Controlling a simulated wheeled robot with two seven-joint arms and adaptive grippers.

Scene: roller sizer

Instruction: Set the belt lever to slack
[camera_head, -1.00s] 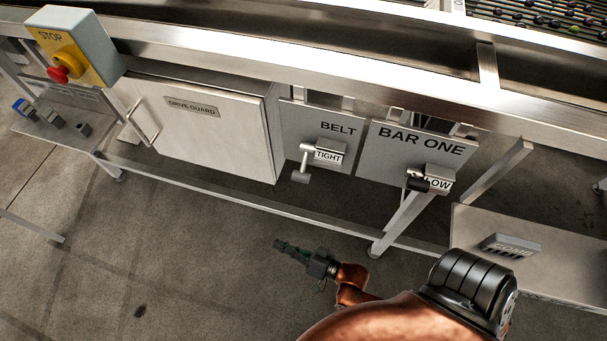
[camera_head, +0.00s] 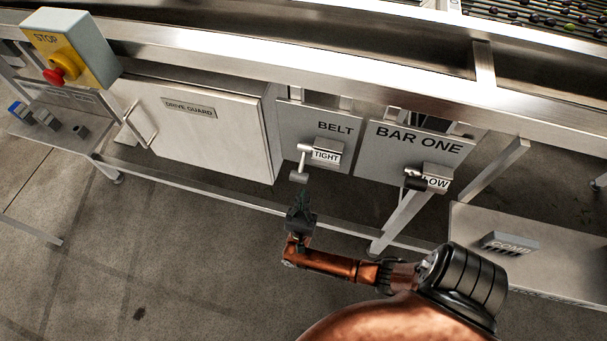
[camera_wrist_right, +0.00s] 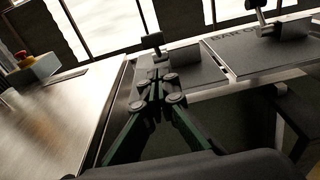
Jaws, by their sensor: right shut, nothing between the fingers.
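The belt lever (camera_head: 303,160) is a small metal handle on the grey BELT panel (camera_head: 336,127). It hangs down beside a block labelled TIGHT (camera_head: 326,156), with its grip end at the bottom. My right gripper (camera_head: 302,200) is shut and empty, just below the lever's grip, pointing up toward it; I cannot tell whether they touch. In the right wrist view the closed fingertips (camera_wrist_right: 157,78) lie in front of the panels, with the lever's grip (camera_wrist_right: 152,41) beyond them and apart in the picture. My left gripper is in neither view.
The BAR ONE panel (camera_head: 417,145) with its own lever (camera_head: 414,183) at LOW is to the right. The drive guard door (camera_head: 200,130) with a bar handle is to the left. A yellow stop box (camera_head: 75,50) is far left. A frame rail (camera_head: 210,196) runs below.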

